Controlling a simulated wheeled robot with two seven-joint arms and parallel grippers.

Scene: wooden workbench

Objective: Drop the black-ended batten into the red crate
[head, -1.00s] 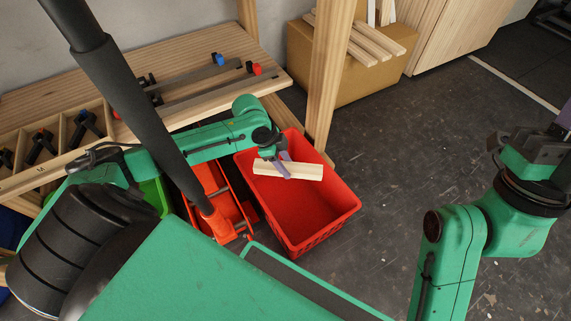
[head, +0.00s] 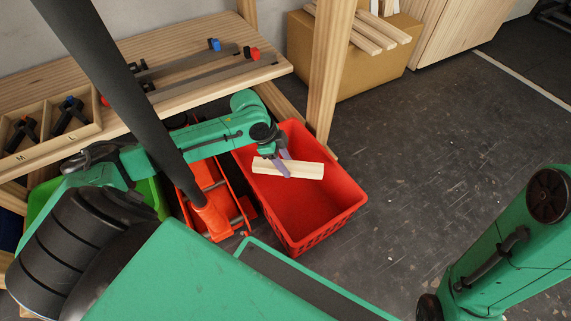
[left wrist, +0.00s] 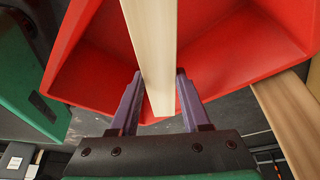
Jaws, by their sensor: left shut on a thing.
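A pale wooden batten (head: 306,170) is held roughly level over the red crate (head: 352,199). My left gripper (head: 280,165) is shut on the batten near its middle, as seen in the head view. In the left wrist view the purple fingers of the left gripper (left wrist: 157,82) stand on either side of the batten (left wrist: 151,40), with the red crate (left wrist: 90,75) beyond it. No black end shows on the batten in either view. The crate's visible floor is bare. My right arm shows at the right edge of the head view, but its gripper is out of view.
The wooden workbench (head: 180,95) carries clamps and a divided tray (head: 50,150). A wooden post (head: 328,75) rises just behind the crate. A cardboard box (head: 350,75) with loose battens stands behind. A green crate (head: 150,195) is at left. The floor to the right is clear.

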